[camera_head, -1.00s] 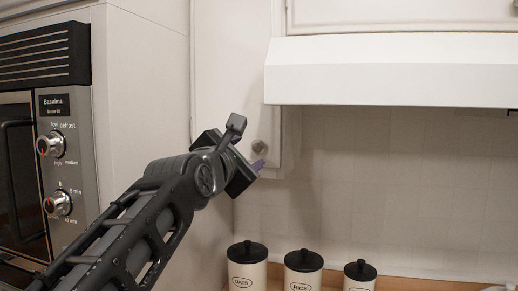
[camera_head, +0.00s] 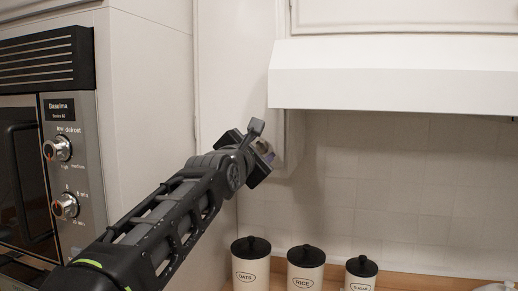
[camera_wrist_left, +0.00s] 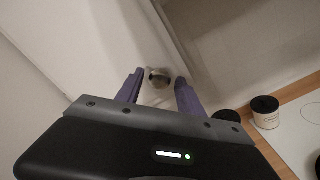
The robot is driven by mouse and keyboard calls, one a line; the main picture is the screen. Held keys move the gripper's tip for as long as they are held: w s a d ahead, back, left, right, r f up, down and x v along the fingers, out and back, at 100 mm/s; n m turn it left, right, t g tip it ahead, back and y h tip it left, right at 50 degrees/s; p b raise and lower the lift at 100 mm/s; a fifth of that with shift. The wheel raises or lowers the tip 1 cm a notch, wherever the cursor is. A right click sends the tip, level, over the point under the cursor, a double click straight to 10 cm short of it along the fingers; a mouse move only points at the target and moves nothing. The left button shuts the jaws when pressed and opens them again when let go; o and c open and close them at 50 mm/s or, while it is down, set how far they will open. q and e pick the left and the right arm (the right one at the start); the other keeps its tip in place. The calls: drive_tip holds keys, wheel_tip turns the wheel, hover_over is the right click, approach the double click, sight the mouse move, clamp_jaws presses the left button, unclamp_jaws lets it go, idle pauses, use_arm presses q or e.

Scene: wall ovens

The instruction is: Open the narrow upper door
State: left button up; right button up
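The narrow upper door (camera_head: 235,65) is a tall white cabinet door left of the range hood, and it looks shut. Its round metal knob (camera_wrist_left: 158,77) shows clearly in the left wrist view. My left gripper (camera_wrist_left: 157,88) is open, with its two purple fingers on either side of the knob. I cannot tell whether a finger touches it. In the head view my left gripper (camera_head: 266,152) is at the door's lower right corner and partly hides the knob. My right gripper is not in view.
A white range hood (camera_head: 390,85) juts out just right of the door. A built-in oven (camera_head: 40,160) with knobs stands at left. Black-lidded canisters for oats (camera_head: 251,271), rice (camera_head: 304,270) and sugar (camera_head: 360,275) stand on the counter below.

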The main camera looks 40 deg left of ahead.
use_arm(q)
clamp_jaws()
idle(1.1)
